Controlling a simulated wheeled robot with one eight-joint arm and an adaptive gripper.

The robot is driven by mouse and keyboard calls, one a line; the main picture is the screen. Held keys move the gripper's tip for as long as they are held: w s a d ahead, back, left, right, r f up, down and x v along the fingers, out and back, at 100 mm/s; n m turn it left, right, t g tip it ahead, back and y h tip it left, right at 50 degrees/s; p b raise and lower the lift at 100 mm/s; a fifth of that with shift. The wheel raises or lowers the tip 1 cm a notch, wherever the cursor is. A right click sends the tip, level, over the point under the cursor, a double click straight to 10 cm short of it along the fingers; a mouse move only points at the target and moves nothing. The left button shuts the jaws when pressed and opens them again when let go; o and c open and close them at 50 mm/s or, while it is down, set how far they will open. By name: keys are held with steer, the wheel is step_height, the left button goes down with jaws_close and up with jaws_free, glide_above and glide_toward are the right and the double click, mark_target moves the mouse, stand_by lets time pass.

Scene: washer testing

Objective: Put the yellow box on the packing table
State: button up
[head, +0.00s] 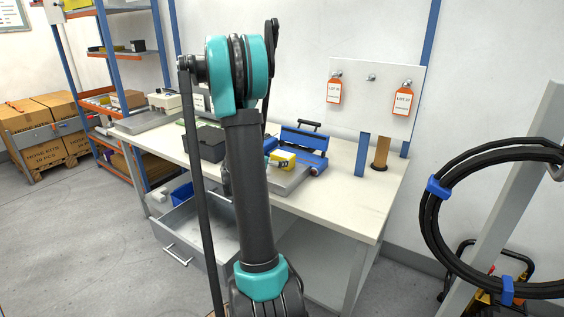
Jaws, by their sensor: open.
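A small yellow box (283,159) with a dark marking on its side shows just right of my arm. It sits on or beside a low grey device (291,178) on the white-topped table (350,206); its left end is close to something blue, and I cannot tell exactly what it rests on. Whether this white table is the packing table, I cannot tell. My arm rises through the middle of the head view and hides part of the table. My gripper does not show.
A blue sealer-like device (304,143) and a dark box (205,143) stand on the table. An open drawer (197,226) juts out at its front left. Shelves (122,53) and cartons (45,125) are at left. A coiled black hose (432,222) hangs at right. The left floor is clear.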

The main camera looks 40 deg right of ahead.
mark_target(283, 157)
steer(key=shift+x, duration=3.85)
steer(key=shift+w+r, duration=0.1)
steer(key=shift+c, duration=0.6)
steer(key=c, duration=1.2)
steer(key=shift+o, duration=0.2)
